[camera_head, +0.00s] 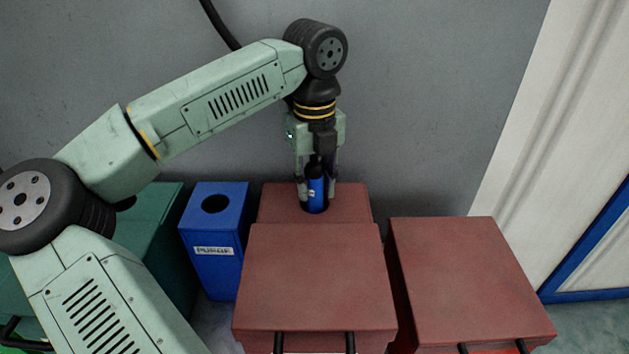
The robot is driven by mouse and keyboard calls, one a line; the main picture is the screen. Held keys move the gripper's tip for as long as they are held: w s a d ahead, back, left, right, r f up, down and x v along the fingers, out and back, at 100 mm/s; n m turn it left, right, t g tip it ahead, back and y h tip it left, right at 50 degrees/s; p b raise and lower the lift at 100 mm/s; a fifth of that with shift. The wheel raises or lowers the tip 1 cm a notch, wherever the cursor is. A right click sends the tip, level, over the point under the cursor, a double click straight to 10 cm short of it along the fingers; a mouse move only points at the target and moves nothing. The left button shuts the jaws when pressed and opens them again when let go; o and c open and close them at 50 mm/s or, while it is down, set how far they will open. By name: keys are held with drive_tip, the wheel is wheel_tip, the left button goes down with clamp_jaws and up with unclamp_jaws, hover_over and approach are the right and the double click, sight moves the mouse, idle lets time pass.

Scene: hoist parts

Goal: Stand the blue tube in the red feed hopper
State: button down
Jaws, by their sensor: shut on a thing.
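The blue tube (316,190) is upright between the fingers of my gripper (316,192), which points straight down and is shut on it. The tube's lower end is at a dark round opening in the top of the red box at the back (348,204), the red feed hopper as far as I can tell. Its bottom is hidden, so I cannot tell how deep it sits. A small pale mark shows on the tube's side.
A blue bin (214,263) with a round hole and a white label stands to the left. Two larger red boxes with dark handles stand in front (314,280) and at right (462,275). A green box (163,235) is at left. A grey wall is behind.

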drive_tip(key=shift+f+b, duration=0.55)
drive_tip(key=shift+b, duration=0.1)
idle(0.4)
drive_tip(key=c, duration=1.2)
unclamp_jaws()
